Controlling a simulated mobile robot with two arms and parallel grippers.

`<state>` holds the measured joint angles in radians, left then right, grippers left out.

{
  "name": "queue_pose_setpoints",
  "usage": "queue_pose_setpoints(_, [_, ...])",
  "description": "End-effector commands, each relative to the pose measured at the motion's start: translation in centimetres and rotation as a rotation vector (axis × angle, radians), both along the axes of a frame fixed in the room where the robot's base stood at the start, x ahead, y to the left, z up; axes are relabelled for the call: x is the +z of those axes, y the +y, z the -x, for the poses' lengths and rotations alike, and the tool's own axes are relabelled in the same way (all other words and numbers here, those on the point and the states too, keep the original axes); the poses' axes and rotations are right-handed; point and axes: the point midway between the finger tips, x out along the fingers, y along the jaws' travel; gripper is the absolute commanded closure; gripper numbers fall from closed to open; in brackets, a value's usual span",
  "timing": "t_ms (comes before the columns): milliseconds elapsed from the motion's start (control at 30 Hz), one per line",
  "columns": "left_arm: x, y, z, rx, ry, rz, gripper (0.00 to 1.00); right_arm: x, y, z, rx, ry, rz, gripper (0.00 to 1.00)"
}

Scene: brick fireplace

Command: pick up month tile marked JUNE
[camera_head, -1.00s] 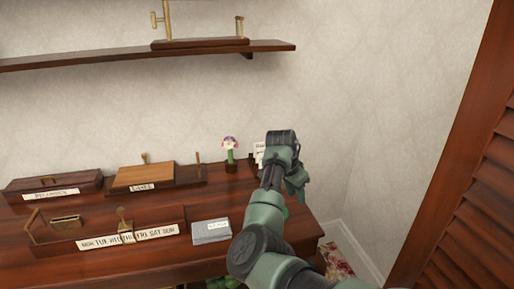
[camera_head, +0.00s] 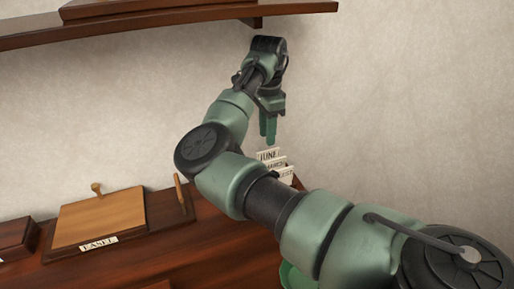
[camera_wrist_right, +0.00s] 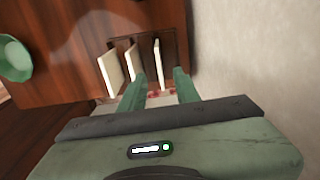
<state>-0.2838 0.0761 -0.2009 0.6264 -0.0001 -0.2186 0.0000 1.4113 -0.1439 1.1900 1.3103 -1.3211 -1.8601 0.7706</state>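The month tile marked JUNE (camera_head: 267,154) stands upright at the back of a small group of white tiles on the desk, near the wall. My right gripper (camera_head: 268,132) points down just above it. In the right wrist view the right gripper (camera_wrist_right: 160,87) is open, its two green fingers apart. The tile nearest the wall (camera_wrist_right: 158,62), seen edge-on, lines up with the gap between the fingers; it appears to be JUNE. I cannot see any contact. Its lettering is hidden in the wrist view. My left gripper is not in view.
Other tiles (camera_head: 277,166) stand close in front of JUNE in a dark wooden holder (camera_wrist_right: 173,48). A wooden easel box (camera_head: 100,222) lies left on the desk. A shelf (camera_head: 180,24) hangs above, close to my right arm. A round green object (camera_wrist_right: 14,58) shows in the wrist view.

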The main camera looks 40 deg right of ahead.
Motion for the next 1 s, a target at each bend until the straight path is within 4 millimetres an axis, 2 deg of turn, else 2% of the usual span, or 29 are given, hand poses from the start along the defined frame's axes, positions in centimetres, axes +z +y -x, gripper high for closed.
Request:
queue_pose_setpoints(33, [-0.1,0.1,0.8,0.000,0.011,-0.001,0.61,0.0,0.1,0.1,-0.005,-0.001,-0.006,0.68])
queue_pose_setpoints(200, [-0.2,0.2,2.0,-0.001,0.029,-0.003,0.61,-1.3,0.2,0.2,-0.009,0.002,-0.012,0.68])
queue_pose_setpoints(700, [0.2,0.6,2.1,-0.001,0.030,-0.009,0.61,-7.4,-0.2,0.7,-0.009,0.001,-0.012,0.68])
queue_pose_setpoints(967, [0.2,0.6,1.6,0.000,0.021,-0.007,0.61,-7.7,-0.2,0.7,-0.009,0.000,-0.010,0.68])
queue_pose_setpoints(1000, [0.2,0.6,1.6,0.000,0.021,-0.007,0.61,-7.6,-0.2,0.7,-0.009,0.000,-0.010,0.79])
